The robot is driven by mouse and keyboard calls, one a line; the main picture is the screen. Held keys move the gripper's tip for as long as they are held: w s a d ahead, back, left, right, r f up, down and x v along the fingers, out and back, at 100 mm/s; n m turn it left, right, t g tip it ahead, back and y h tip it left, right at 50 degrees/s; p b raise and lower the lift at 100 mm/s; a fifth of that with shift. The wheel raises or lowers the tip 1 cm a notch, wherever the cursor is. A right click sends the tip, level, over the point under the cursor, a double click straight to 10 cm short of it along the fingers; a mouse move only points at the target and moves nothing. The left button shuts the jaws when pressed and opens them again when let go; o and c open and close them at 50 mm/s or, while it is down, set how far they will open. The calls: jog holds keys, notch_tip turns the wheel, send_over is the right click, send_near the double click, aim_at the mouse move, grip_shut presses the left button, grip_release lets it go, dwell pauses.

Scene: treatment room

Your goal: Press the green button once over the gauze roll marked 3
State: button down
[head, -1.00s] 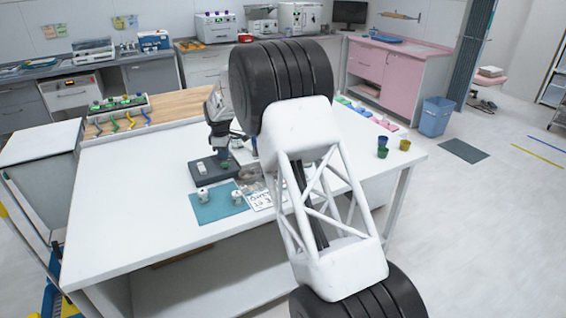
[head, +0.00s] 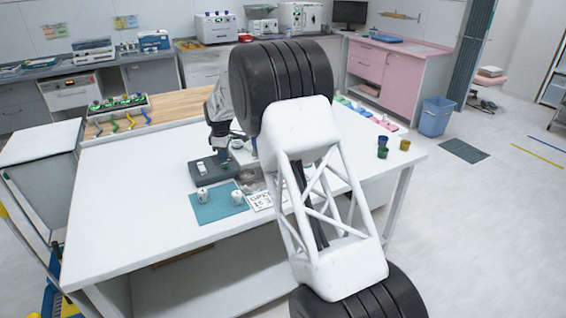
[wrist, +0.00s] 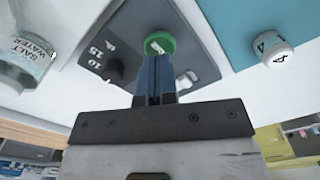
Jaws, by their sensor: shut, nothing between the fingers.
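The green round button (wrist: 160,43) is on a dark grey base (wrist: 201,62) in the wrist view; the base also shows in the head view (head: 214,172). My gripper (wrist: 155,62) is shut and empty, its fingertips at the button's near edge; I cannot tell whether they touch. A white gauze roll marked 4 (wrist: 273,48) lies on a teal mat (wrist: 238,22), right of the base. The head view shows two white rolls, left (head: 202,194) and right (head: 237,197), on the mat (head: 215,212); their numbers are unreadable.
A salt water jar (wrist: 22,62) stands left of the base. A dark knob (wrist: 113,70) by printed numbers is beside the button. A printed card (head: 259,200) lies right of the mat.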

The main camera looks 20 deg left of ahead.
aim_at(225, 164)
jog(key=shift+f, duration=1.8)
jog(key=shift+r, duration=1.8)
jog(key=shift+r, duration=0.1)
jog(key=shift+r, duration=2.95)
